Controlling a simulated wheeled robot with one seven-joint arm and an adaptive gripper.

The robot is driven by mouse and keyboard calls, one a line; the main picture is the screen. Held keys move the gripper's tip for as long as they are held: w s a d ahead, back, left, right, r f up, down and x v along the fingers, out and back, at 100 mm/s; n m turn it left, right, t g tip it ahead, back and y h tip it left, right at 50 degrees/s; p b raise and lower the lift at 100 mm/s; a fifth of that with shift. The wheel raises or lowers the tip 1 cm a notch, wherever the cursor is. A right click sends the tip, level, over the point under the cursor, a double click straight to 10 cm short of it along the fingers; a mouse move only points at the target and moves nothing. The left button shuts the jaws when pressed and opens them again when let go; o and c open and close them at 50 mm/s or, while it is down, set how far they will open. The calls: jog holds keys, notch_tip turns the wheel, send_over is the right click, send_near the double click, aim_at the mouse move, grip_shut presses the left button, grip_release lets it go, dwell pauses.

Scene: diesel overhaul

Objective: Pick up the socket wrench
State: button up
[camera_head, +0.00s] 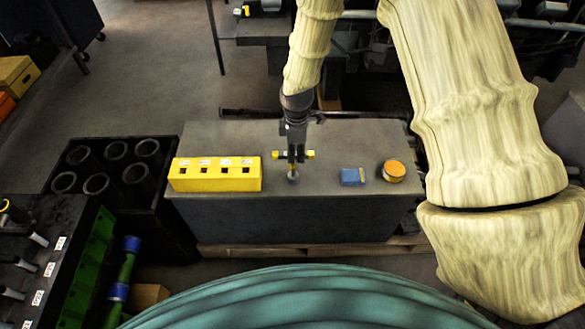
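My gripper (294,158) points down over the grey block-like table (330,145), just right of the yellow holder. Small yellow parts stick out on both sides of it. A small grey, metallic-looking piece (293,177) shows right below the fingertips, at or just above the table top. It may be part of the socket wrench, but it is too small to tell. The gripper covers whatever is between its fingers, so I cannot tell whether they are open or shut on it. No other socket wrench is clearly seen.
A yellow holder (215,181) with a row of square holes stands left of my gripper. A blue box (352,176) and an orange-topped round can (393,170) stand to the right. A dark crate of cylinders (165,208) and a tool rack (75,240) stand at the left.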

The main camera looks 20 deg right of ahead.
jog(key=shift+s+f, duration=0.2)
jog(key=shift+f, duration=0.35)
send_over(295, 175)
jog(key=shift+w+d+f+p, duration=0.15)
jog(key=shift+f+p, duration=0.25)
jog(key=shift+f, duration=1.85)
jog(key=shift+c, duration=0.4)
grip_shut()
